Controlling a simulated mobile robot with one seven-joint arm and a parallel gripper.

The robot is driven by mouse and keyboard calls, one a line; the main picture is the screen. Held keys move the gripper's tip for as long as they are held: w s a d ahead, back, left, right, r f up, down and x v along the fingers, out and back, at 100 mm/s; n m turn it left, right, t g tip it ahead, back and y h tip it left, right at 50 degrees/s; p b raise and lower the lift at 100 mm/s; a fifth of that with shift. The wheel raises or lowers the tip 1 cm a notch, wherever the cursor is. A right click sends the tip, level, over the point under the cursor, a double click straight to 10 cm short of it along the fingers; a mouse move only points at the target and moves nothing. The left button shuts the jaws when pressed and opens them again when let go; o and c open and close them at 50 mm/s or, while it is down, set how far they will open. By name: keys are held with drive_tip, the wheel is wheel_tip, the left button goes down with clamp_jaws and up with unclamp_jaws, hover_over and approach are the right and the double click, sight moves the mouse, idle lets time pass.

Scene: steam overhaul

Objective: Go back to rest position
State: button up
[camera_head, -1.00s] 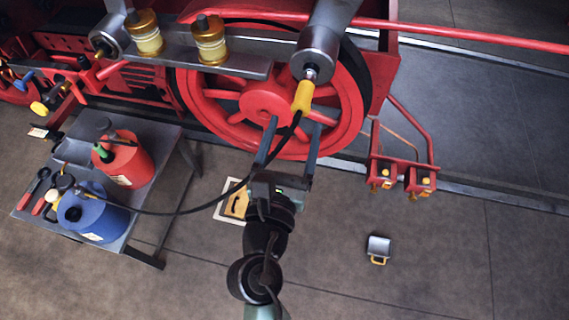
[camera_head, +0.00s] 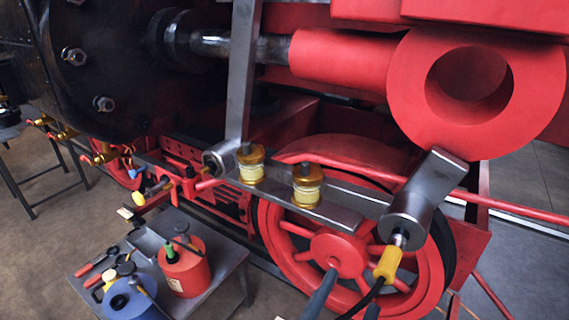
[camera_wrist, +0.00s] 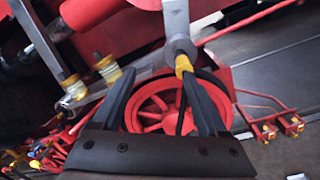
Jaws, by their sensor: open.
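My gripper (camera_wrist: 162,105) is in the wrist view with its two dark fingers spread apart and nothing held between them. In the head view only the finger tips (camera_head: 345,298) show at the bottom edge, in front of the red wheel (camera_head: 333,252). Past the fingers, a yellow connector (camera_head: 387,264) with a black hose sits on the end of a grey metal cylinder (camera_head: 408,217). The yellow connector also shows in the wrist view (camera_wrist: 183,66), apart from the fingers.
A small metal table (camera_head: 228,258) holds a red can (camera_head: 185,268), a blue can (camera_head: 128,302) and hand tools. Two amber oil cups (camera_head: 307,186) stand on a grey bar. Red locomotive parts and a large red ring (camera_head: 480,85) fill the top.

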drive_tip(key=w+a+r+m+t+y+b, duration=0.1)
drive_tip(key=w+a+r+m+t+y, duration=0.15)
drive_tip(key=r+m, duration=0.55)
drive_tip(key=w+a+r+m+t+y, duration=0.1)
drive_tip(key=w+r+m+t, duration=0.2)
drive_tip(key=r+m, duration=0.5)
drive_tip(key=s+a+r+m+t+y, duration=0.1)
drive_tip(key=s+r+m+t+y, duration=0.1)
drive_tip(key=r, duration=0.4)
drive_tip(key=s+a+r+m+t+y, duration=0.2)
drive_tip(key=r+m, duration=0.1)
drive_tip(key=r, duration=0.4)
drive_tip(key=s+a+r+m+t+y+b, duration=0.1)
drive_tip(key=s+r+m+t+y, duration=0.1)
drive_tip(key=r, duration=0.5)
drive_tip(key=shift+s+a+m, duration=0.3)
drive_tip(key=shift+a+m, duration=0.1)
